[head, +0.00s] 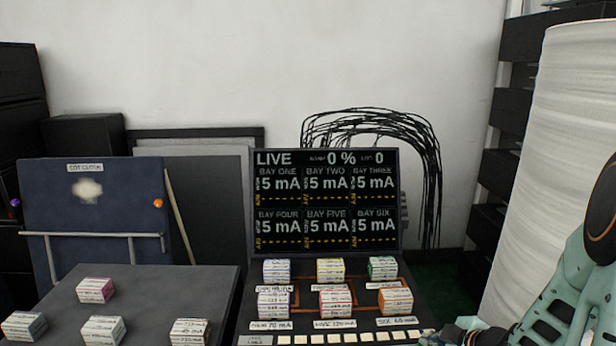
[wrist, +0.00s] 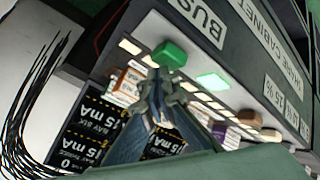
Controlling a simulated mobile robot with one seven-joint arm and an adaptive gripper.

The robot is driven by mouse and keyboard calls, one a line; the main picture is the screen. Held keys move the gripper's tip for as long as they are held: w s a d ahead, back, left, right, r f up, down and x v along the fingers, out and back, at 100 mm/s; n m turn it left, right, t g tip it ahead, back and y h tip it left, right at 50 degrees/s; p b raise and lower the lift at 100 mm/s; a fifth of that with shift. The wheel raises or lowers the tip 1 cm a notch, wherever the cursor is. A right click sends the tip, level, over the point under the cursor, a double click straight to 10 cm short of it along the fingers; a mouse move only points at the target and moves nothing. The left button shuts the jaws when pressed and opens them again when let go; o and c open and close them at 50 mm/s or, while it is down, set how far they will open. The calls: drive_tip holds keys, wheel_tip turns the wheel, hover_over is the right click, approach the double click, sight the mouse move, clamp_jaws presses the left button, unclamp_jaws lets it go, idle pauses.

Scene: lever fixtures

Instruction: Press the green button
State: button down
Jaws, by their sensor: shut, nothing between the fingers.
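In the head view only part of my gripper (head: 452,332) shows at the bottom edge, right of the console. The green button does not show there.
A console (head: 240,320) carries several coloured blocks in front of a display screen (head: 325,205) reading LIVE, 0 %. A dark table (head: 145,290) with several blocks stands left. A large white cylinder (head: 555,150) stands right.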

drive_tip(key=shift+f, duration=0.35)
drive_tip(key=shift+r, duration=0.1)
idle(0.3)
drive_tip(key=shift+r+p, duration=0.9)
drive_tip(key=shift+r, duration=0.05)
wheel_tip(320, 180, up, 6)
drive_tip(key=p, duration=0.6)
